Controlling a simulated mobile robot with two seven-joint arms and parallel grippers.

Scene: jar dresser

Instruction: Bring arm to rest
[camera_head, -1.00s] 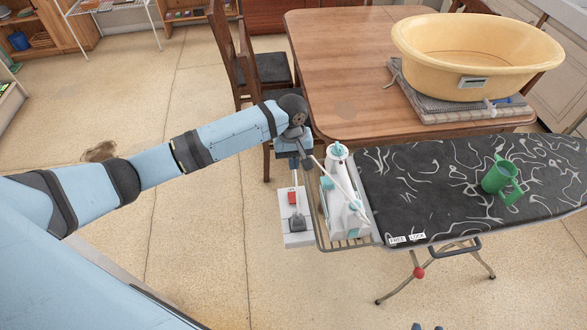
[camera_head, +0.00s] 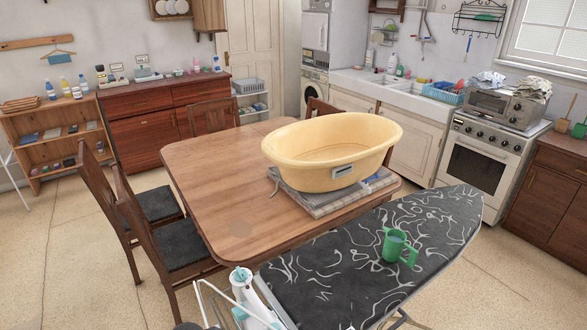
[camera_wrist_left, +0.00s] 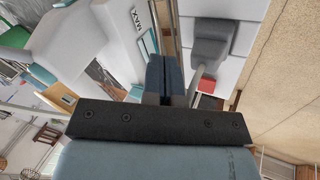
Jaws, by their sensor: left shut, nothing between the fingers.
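My left gripper (camera_wrist_left: 163,78) is in the left wrist view, its two dark fingers pressed together with nothing between them. It is just beside the white socket panel (camera_wrist_left: 234,62), which has a grey plug (camera_wrist_left: 211,42) and a red switch (camera_wrist_left: 208,86). A white iron body with a MAX mark (camera_wrist_left: 115,25) is on the other side. In the head view the gripper is out of the picture; only a small dark bit, probably of my arm, shows at the bottom edge. My right gripper is in neither view.
The white and teal iron (camera_head: 246,298) stands at the near end of the black ironing board (camera_head: 330,275). A yellow basin (camera_head: 330,150) sits on the wooden table (camera_head: 215,185).

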